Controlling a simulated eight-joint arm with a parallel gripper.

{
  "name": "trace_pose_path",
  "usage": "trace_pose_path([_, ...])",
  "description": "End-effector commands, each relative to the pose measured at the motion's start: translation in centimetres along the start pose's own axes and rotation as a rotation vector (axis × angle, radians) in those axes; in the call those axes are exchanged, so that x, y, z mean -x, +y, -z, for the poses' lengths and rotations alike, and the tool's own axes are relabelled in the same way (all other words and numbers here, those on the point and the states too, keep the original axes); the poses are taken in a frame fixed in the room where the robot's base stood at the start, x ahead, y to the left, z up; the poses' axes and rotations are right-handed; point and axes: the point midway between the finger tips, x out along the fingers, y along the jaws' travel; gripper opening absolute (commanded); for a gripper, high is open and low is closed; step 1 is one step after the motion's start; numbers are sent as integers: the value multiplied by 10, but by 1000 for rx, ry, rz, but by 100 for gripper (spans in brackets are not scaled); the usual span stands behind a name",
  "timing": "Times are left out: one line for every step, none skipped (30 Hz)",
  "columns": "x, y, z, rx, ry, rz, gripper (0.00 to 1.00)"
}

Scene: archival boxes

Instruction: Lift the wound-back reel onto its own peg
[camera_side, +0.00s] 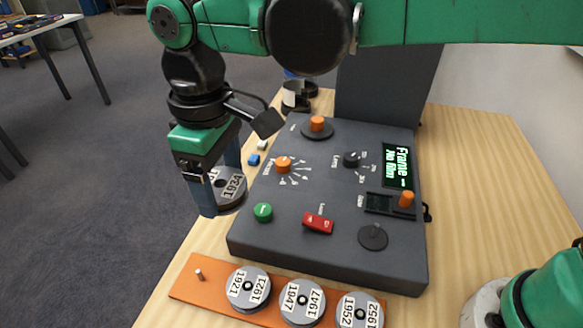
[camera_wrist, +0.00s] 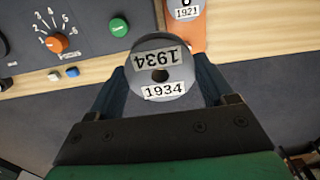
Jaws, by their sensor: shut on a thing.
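My gripper (camera_side: 226,184) is shut on a grey reel labelled 1934 (camera_side: 232,192), held in the air left of the control console. In the wrist view the 1934 reel (camera_wrist: 161,75) sits between the two dark blue fingers of my gripper (camera_wrist: 160,85). An orange peg board (camera_side: 215,291) lies on the table in front of the console. A bare peg (camera_side: 199,274) stands at its left end. Reels labelled 1921 (camera_side: 248,288), 1947 (camera_side: 302,302) and 1952 (camera_side: 359,311) sit along the rest of the board. The board's edge shows near the 1921 reel (camera_wrist: 187,8) in the wrist view.
The dark console (camera_side: 335,250) carries a green button (camera_side: 263,212), a red switch (camera_side: 318,223), orange knobs, a bare black disc (camera_side: 373,237) and a display (camera_side: 398,166) reading "Frame – No film". Small blue and white blocks lie left of it. An upright dark panel stands behind.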

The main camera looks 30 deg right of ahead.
Motion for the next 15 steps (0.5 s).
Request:
trace_pose_path([-14, -10, 11, 5, 0, 0, 22])
trace_pose_path([-22, -16, 17, 5, 0, 0, 22])
trace_pose_path([-31, -22, 22, 4, 0, 0, 22])
trace_pose_path([-37, -26, 26, 4, 0, -1, 22])
trace_pose_path([-43, -30, 29, 4, 0, -1, 22])
trace_pose_path([-49, -35, 33, 3, 0, -1, 22])
trace_pose_path([-54, -38, 35, 2, 0, -1, 22])
trace_pose_path([-57, -41, 37, 2, 0, -1, 22])
trace_pose_path([-61, -43, 38, 2, 0, -1, 22])
trace_pose_path([-64, -45, 39, 1, 0, -1, 22])
trace_pose_path([-66, -46, 40, 0, 0, -1, 22])
trace_pose_path([-69, -47, 41, 0, 0, -1, 22])
trace_pose_path([-72, -48, 41, 0, 0, -1, 22])
trace_pose_path([-74, -48, 41, 0, 0, -1, 22])
trace_pose_path([-78, -48, 41, -1, 0, -1, 22])
